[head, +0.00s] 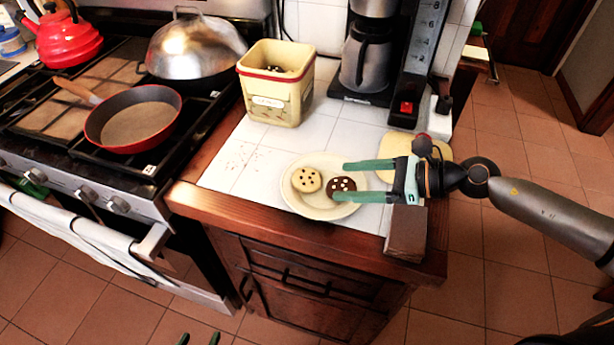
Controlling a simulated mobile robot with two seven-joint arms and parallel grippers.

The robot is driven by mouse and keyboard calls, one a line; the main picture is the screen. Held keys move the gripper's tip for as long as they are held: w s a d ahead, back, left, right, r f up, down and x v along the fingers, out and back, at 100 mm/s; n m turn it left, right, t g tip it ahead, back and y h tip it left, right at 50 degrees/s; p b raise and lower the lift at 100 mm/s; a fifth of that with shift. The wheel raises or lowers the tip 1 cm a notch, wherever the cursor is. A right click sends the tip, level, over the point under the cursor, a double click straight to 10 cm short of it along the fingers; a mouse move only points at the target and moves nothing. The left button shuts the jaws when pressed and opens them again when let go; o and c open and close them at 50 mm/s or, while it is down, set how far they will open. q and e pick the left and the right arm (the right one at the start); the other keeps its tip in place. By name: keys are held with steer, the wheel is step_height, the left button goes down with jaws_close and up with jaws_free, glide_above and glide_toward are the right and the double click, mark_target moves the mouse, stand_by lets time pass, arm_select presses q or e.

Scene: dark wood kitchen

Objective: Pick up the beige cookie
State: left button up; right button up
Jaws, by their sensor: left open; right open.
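The beige cookie (306,179) with dark chips lies on the left part of a cream plate (322,212) on the tiled counter. A dark brown cookie (341,186) with pale chips lies to its right on the same plate. My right gripper (340,182) reaches in from the right with its green fingers apart and empty. Its fingertips appear on either side of the dark cookie in the picture, to the right of the beige cookie; their height above the plate is hard to tell. My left gripper (199,339) shows only as two separated green fingertips at the bottom edge, below the counter.
A cream canister (275,100) stands behind the plate, with a coffee maker (370,60) farther back. A pale round thing (432,150) and a brown block (406,232) are near my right gripper. The stove at left holds a red pan (133,117), domed lid (195,48) and red kettle (66,38).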

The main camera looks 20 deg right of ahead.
mark_target(315, 180)
steer(key=shift+w+a, duration=0.15)
steer(key=shift+a, duration=0.15)
steer(key=p+x, duration=0.1)
steer(key=x, duration=0.3)
steer(key=shift+r+p, duration=0.1)
steer(key=shift+p, duration=0.25)
steer(key=shift+w+a+f, duration=0.25)
steer(key=shift+a+f, duration=0.1)
steer(key=shift+a, duration=0.1)
steer(key=c, duration=1)
steer(key=shift+r, duration=0.2)
